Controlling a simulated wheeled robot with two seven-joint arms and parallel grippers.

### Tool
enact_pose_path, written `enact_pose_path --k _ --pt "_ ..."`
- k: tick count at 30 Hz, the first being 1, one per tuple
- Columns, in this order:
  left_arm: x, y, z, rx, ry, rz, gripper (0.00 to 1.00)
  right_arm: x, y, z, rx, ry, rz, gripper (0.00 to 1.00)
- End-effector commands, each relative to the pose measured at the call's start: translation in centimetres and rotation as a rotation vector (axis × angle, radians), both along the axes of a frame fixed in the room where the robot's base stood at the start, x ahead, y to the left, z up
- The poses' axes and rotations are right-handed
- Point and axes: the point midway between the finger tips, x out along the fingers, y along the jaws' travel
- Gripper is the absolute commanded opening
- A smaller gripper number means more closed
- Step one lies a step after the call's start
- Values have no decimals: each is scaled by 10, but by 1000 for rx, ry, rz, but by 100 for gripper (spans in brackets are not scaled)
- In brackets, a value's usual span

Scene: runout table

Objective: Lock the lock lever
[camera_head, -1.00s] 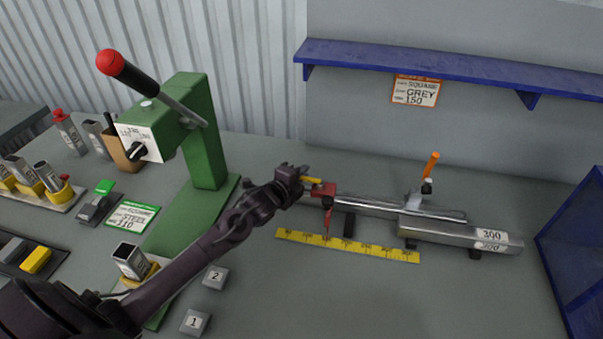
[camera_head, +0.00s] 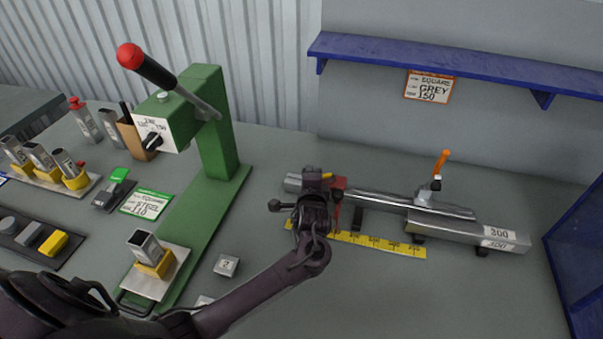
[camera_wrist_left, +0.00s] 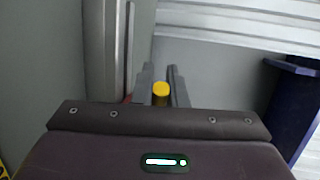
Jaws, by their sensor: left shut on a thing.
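A red slider (camera_head: 338,188) sits on the silver rail (camera_head: 385,202). A yellow lever (camera_head: 326,176) shows beside the slider, mostly hidden behind my left gripper (camera_head: 313,180). In the left wrist view, the round yellow end of the lever (camera_wrist_left: 161,92) lies between the two grey fingers of my left gripper (camera_wrist_left: 162,86), which is shut on it. A second lever with an orange handle (camera_head: 441,162) stands upright on a clamp farther right along the rail. My right gripper is in neither view.
A yellow ruler (camera_head: 370,241) lies in front of the rail. A grey bar (camera_head: 470,234) rests at its right end. A green press (camera_head: 215,150) with a red-knobbed handle stands left. A blue shelf (camera_head: 450,66) hangs behind. The front right table is clear.

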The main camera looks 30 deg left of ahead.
Motion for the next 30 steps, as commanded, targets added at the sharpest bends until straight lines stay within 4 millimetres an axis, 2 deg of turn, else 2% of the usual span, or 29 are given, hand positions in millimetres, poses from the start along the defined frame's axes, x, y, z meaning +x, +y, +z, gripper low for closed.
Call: enact_pose_path --k 14,15,19,30 --pt "1 -4 -2 0 4 10 0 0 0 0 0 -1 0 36" --pt "1 -4 -2 0 3 10 18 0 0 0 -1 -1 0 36" --pt "1 -4 -1 0 2 9 34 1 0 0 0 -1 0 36" --pt "-5 -8 0 -1 0 7 34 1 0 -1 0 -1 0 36"
